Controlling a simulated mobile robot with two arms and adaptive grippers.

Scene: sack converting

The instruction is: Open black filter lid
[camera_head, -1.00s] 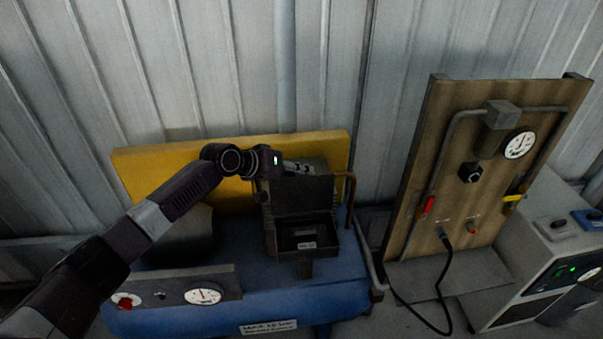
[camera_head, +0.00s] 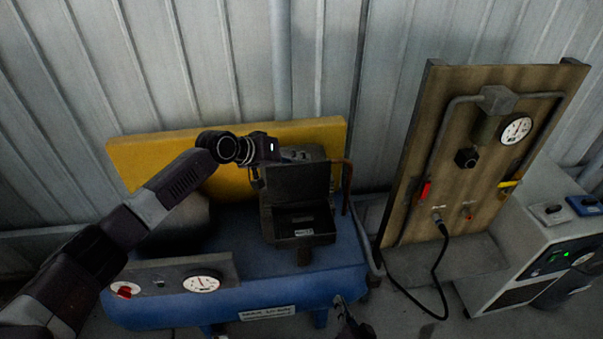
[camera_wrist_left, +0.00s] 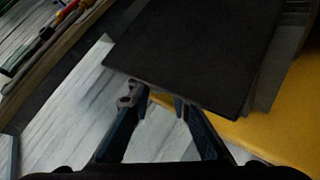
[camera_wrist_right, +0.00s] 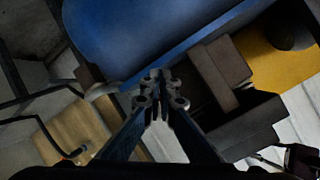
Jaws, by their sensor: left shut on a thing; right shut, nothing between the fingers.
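The black filter lid (camera_head: 297,183) stands raised at the back of the black filter box (camera_head: 303,240), whose dark inside and small pale label show. My left gripper (camera_head: 296,156) is behind the lid's top edge. In the left wrist view the lid (camera_wrist_left: 200,45) is a dark panel, and my left gripper (camera_wrist_left: 155,96) is shut on its edge; the exact contact is dim. My right gripper (camera_head: 346,318) is low in the head view, in front of the blue tank. In the right wrist view its fingertips (camera_wrist_right: 160,84) are together and empty.
The blue tank (camera_head: 235,240) carries the box, with a gauge panel (camera_head: 170,277) at its front left. A yellow panel (camera_head: 150,165) stands behind. A copper pipe (camera_head: 347,188) runs close right of the box. A wooden board (camera_head: 480,150) with a hanging black cable (camera_head: 440,275) stands right.

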